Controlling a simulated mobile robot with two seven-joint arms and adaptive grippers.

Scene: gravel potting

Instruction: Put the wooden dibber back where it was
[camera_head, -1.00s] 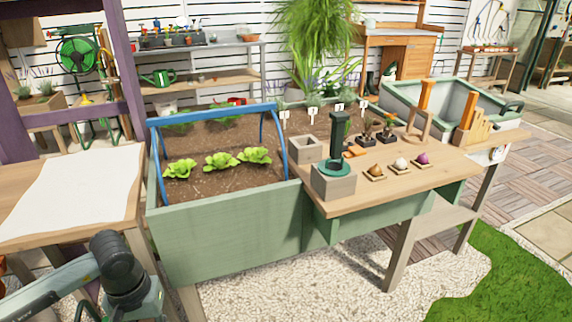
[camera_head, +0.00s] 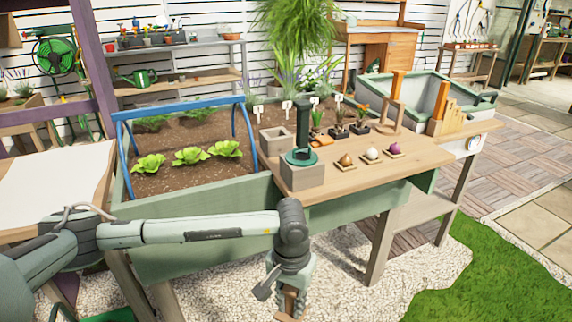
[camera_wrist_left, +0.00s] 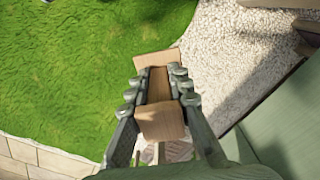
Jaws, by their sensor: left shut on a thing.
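My left gripper (camera_head: 289,303) hangs in front of the planter bench, below the tabletop, near the bottom edge of the head view. It is shut on a wooden piece, which looks like the wooden dibber (camera_wrist_left: 160,88). In the left wrist view the light wood shows between the fingers (camera_wrist_left: 159,92), with broader parts at both ends, over grass and gravel. Its full shape is not clear. A wooden stand (camera_head: 390,117) with an orange-brown upright stands at the back right of the tabletop. My right gripper is not in view.
A soil bed with a blue frame (camera_head: 180,103) lies left. The tabletop's front right is clear.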

